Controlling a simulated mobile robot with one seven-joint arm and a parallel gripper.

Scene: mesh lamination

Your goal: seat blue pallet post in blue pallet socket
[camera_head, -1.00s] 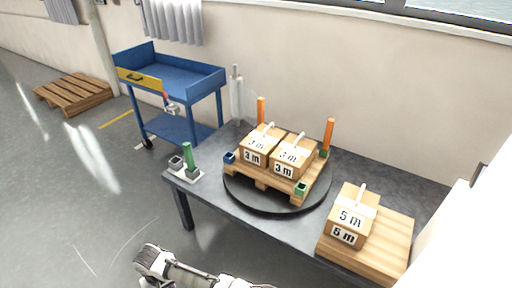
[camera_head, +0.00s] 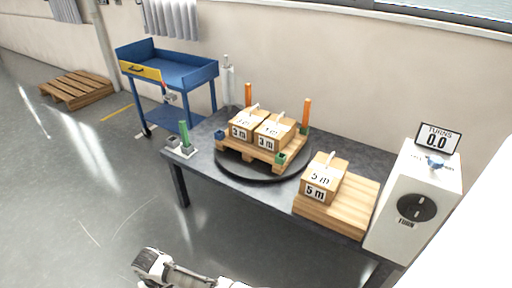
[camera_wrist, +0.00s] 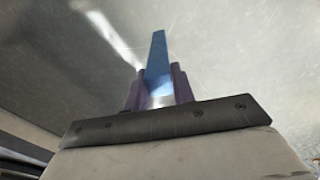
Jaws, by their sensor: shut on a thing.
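In the wrist view my gripper (camera_wrist: 159,92) is shut on the blue pallet post (camera_wrist: 157,58), which sticks out beyond the fingers over grey floor. The post's held part is hidden between the fingers. In the head view my arm shows at the bottom, but the fingertips and post are not visible. The blue pallet socket (camera_head: 220,135) is at the left corner of the small wooden pallet (camera_head: 247,151) on the black turntable (camera_head: 232,170). It holds no post. My arm is in front of the table, apart from the pallet.
A green post (camera_head: 184,134) stands in a holder at the table's left end. Cartons, a wooden stack (camera_head: 347,205) and a white dial box (camera_head: 414,205) are rightward.

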